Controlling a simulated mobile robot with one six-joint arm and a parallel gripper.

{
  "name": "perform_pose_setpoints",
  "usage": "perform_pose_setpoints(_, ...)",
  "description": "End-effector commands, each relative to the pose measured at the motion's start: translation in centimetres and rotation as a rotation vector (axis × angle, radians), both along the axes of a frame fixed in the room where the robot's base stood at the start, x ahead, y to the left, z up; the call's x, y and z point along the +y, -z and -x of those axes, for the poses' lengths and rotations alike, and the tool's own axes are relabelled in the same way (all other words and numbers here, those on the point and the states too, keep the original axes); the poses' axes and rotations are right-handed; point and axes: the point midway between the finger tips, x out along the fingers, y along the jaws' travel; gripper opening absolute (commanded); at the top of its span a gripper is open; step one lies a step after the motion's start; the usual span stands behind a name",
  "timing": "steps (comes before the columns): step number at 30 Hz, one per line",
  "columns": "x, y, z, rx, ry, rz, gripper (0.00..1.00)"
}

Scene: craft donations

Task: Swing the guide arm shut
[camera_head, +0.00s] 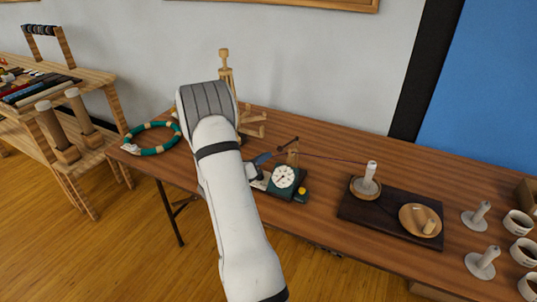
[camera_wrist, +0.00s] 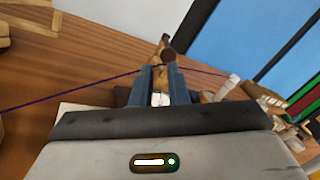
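A yarn meter (camera_head: 284,177) with a round white dial and a yellow button stands on the table, right of my arm. Its small brown guide arm (camera_head: 288,144) tilts up above a wooden post. In the wrist view the guide arm (camera_wrist: 165,46) shows beyond my fingertips, ending in a dark round knob. My gripper (camera_wrist: 162,76) has two blue-grey fingers apart, with a gap between them and wood visible beyond. In the head view my gripper (camera_head: 262,160) is partly hidden by my arm, just left of the post. Contact cannot be told.
A thin purple yarn (camera_head: 330,158) runs from the meter to a white spool (camera_head: 370,172) on a dark tray (camera_head: 390,229). A wooden mannequin (camera_head: 225,70) stands behind my arm. A green ring (camera_head: 152,149) lies left. Cups and grey spindles stand at right.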

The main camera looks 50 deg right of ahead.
Motion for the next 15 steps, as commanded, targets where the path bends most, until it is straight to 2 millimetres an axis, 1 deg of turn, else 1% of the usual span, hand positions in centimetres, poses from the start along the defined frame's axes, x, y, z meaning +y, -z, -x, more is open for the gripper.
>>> perform_pose_setpoints(1,0.4,0.3,-0.5,-0.117,-0.001,0.005,0.10)
perform_pose_setpoints(5,1.4,0.5,-1.6,-0.456,-0.001,0.017,0.00)
perform_pose_setpoints(15,4.3,1.2,-4.2,-1.340,-0.012,0.052,0.00)
